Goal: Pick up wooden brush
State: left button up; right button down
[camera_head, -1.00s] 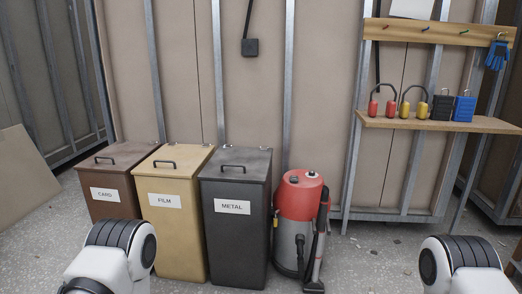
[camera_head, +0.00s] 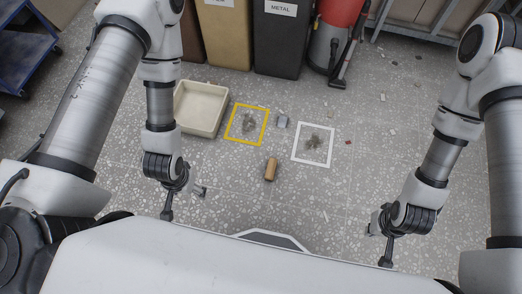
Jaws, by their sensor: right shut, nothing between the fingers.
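A short brown wooden piece (camera_head: 271,168), which looks like the wooden brush, lies on the speckled floor in front of me, between my arms. Its bristles cannot be made out. My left gripper (camera_head: 181,200) hangs to its left, apart from it; its finger opening cannot be made out. My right gripper (camera_head: 379,246) hangs well to its right and nearer to me, shut and empty.
A cream tray (camera_head: 179,129), a yellow square outline (camera_head: 234,120) and a white square outline (camera_head: 295,145) lie on the floor, with debris inside both outlines. A small grey object (camera_head: 282,121) lies between the outlines. Bins and a red vacuum (camera_head: 338,22) stand behind.

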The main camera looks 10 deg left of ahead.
aim_at(270, 171)
jog(key=k+j, duration=0.4)
jog(key=k, duration=0.2)
jog(key=i+j+z, duration=0.65)
jog(key=z, duration=0.15)
jog(key=i+j+z, duration=0.35)
jog(key=j, duration=0.2)
jog(key=k, duration=0.1)
